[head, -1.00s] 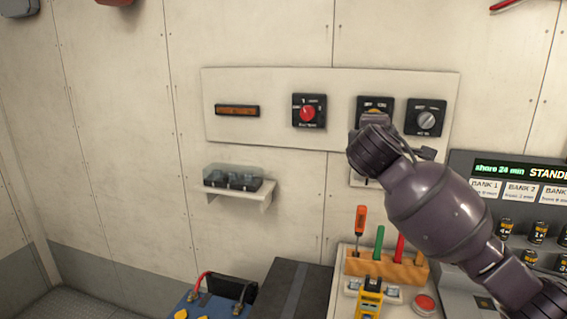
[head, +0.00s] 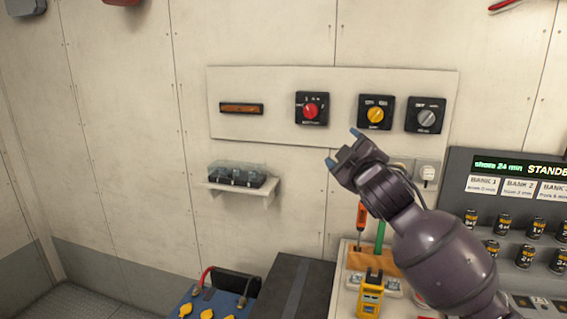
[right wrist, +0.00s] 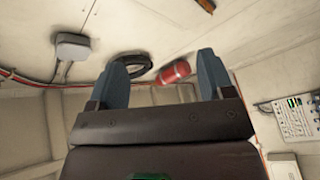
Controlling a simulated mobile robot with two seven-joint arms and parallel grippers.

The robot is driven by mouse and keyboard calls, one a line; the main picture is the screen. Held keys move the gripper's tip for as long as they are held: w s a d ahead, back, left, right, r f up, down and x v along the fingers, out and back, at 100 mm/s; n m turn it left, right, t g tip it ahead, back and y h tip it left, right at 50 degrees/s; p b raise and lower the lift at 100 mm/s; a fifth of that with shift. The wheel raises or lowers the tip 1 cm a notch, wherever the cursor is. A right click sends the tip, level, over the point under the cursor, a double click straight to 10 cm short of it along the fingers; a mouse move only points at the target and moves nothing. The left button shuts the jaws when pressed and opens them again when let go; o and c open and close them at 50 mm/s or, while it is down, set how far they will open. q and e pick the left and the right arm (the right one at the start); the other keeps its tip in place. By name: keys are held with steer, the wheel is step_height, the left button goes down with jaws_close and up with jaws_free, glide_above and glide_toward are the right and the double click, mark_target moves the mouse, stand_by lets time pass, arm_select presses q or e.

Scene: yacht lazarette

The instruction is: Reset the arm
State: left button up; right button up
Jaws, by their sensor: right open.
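My right gripper (head: 343,148) is raised in front of the wall, below the switch panel (head: 285,135), and its jaws are apart with nothing between them. In the right wrist view its two blue-grey fingers (right wrist: 163,80) stand wide apart and empty. The panel carries a red rotary switch (head: 311,109), a yellow rotary switch (head: 376,114) and a grey rotary switch (head: 427,117). My right arm covers part of the bench below. My left gripper is not in view.
A small shelf (head: 240,190) with a clear-covered box is on the wall. Below are a blue battery (head: 205,306), a dark box (head: 290,290), a tool rack (head: 372,257) with screwdrivers and a yellow meter (head: 370,294). A display console (head: 485,240) stands right.

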steer(key=s+d+f+m+g, duration=0.1)
steer(key=s+d+f+m, duration=0.3)
steer(key=f, duration=0.6)
steer(key=s+d+f+m+g, duration=0.15)
steer(key=s+f, duration=0.35)
steer(key=f, duration=0.5)
steer(key=s+d+f+m, duration=0.3)
steer(key=s+f, duration=0.2)
steer(key=f, duration=0.5)
steer(key=s+d+f+m+g+h, duration=0.2)
steer(key=s+d+f, duration=0.1)
steer(key=s+f, duration=0.6)
steer(key=s+d+f+m+g+h, duration=0.2)
steer(key=s+d+f+g, duration=0.1)
steer(key=s+f, duration=0.7)
steer(key=s, duration=0.3)
steer(key=shift+s, duration=0.15)
